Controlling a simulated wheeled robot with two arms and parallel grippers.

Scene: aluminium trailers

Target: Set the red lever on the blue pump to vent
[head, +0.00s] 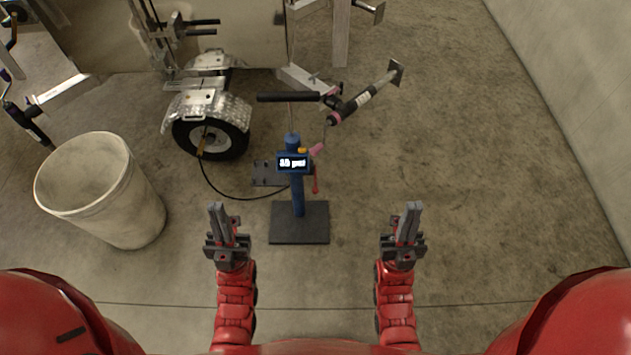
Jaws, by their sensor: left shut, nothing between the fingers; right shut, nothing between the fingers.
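The blue pump (298,199) stands upright on a dark square base plate in the middle of the head view. Its small display (293,163) reads what looks like "35 psi", and a black T-handle (288,97) sits on top. A thin red lever (316,182) hangs down along the pump's right side; a pink part (317,150) is just above it. My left gripper (216,207) is shut and empty, left of the pump and apart from it. My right gripper (413,207) is shut and empty, to the right of the pump and apart from it.
A pale bin (102,192) stands at the left. Behind the pump is an aluminium trailer with a wheel (211,138) and fender; a black hose (222,192) runs from the wheel to the pump. A trailer jack (365,95) juts out behind right. The right floor is clear.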

